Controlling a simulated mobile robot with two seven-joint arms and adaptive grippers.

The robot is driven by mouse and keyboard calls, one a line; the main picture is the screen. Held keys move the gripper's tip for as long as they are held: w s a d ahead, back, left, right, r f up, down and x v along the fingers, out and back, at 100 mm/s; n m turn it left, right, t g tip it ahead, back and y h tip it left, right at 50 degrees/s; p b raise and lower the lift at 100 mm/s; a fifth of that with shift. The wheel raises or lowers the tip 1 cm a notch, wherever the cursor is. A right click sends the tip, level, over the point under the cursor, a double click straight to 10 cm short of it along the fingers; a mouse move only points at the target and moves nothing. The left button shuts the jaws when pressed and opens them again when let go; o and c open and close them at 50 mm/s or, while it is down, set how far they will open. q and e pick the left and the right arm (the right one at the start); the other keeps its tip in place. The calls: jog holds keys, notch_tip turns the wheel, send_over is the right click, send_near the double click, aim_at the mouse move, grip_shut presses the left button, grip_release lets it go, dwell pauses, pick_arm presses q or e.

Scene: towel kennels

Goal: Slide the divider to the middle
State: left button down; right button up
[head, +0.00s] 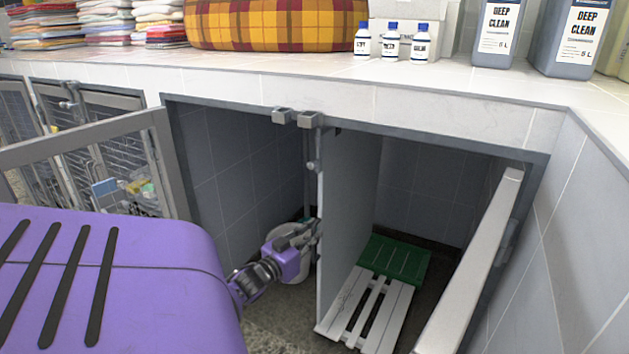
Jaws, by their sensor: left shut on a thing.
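The divider (348,215) is a tall grey panel standing upright inside the open double kennel, parting it into a left and a right bay. Its front edge carries small metal fittings (313,166). Two grey blocks sit side by side on the top frame, the right block (311,120) above the divider's front edge and the left block (283,116) just beside it. My left gripper (314,236) reaches into the left bay and is shut at the divider's front edge, seemingly on its fitting; the exact grip is partly hidden. My right gripper is out of view.
The right bay holds a white slatted board (368,308) and a green mat (396,258). A pale round thing (300,262) lies behind my left gripper. Open doors stand at left (90,138) and right (470,265). Bottles (391,42) and towels (105,22) line the counter.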

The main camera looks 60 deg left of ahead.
pick_arm(q)
jog(key=shift+s+f, duration=0.1)
jog(key=shift+f, duration=0.5)
jog(key=c, duration=2.1)
grip_release()
jog(key=shift+o, duration=1.4)
jog(key=shift+w+f, duration=0.15)
jog(key=shift+w, duration=0.05)
jog(key=shift+a, duration=0.1)
jog(key=shift+r, duration=0.25)
jog(key=v, duration=1.2)
jog(key=shift+r, duration=0.15)
